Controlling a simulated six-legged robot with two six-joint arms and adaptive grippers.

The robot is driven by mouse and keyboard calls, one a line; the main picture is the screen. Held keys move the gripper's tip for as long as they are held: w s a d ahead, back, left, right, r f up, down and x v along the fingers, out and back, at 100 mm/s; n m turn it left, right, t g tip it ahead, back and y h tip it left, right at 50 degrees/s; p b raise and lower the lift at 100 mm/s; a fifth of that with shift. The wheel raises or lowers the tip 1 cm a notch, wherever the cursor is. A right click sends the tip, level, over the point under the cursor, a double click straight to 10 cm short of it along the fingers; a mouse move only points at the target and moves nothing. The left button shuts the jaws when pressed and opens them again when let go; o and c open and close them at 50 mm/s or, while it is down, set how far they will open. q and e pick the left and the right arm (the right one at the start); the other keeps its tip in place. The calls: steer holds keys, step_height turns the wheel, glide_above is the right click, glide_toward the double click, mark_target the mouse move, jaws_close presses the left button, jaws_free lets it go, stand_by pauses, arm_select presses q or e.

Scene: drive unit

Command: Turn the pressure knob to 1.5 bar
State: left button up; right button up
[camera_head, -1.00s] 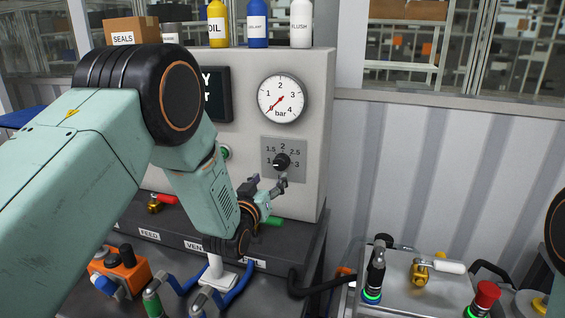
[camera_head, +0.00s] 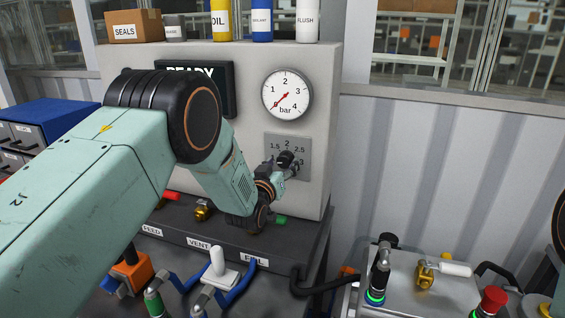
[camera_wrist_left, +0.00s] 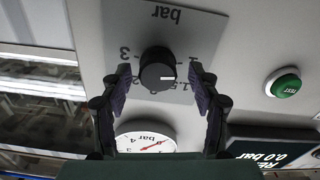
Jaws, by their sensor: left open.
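The black pressure knob (camera_head: 286,159) sits on a grey scale plate (camera_head: 275,146) on the light panel. In the left wrist view, upside down, the knob (camera_wrist_left: 157,72) has a white pointer mark directed right, on the side of the 1 and 1.5 labels; its exact setting is hard to tell. My left gripper (camera_head: 288,165) is at the knob in the head view. In the wrist view its two open fingers (camera_wrist_left: 160,75) stand on either side of the knob, with a visible gap at each side. The gauge (camera_head: 287,93) needle rests near 0. My right gripper is out of view.
A green button (camera_wrist_left: 283,84) and a dark display (camera_wrist_left: 270,150) reading 0.0 bar are beside the plate. Bottles and a SEALS box (camera_head: 134,26) stand on top. Valves and hoses lie below.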

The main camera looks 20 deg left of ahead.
arm_select(q)
steer(key=shift+w, duration=0.35)
steer(key=shift+d+r, duration=0.2)
steer(key=shift+d, duration=0.05)
steer(key=shift+c, duration=0.2)
steer(key=shift+w+a+f, duration=0.1)
steer(key=shift+a+f, duration=0.1)
steer(key=c, duration=0.3)
steer(key=shift+d+r, duration=0.1)
steer(key=shift+d, duration=0.05)
steer(key=c, duration=0.6)
steer(key=shift+c, duration=1.1)
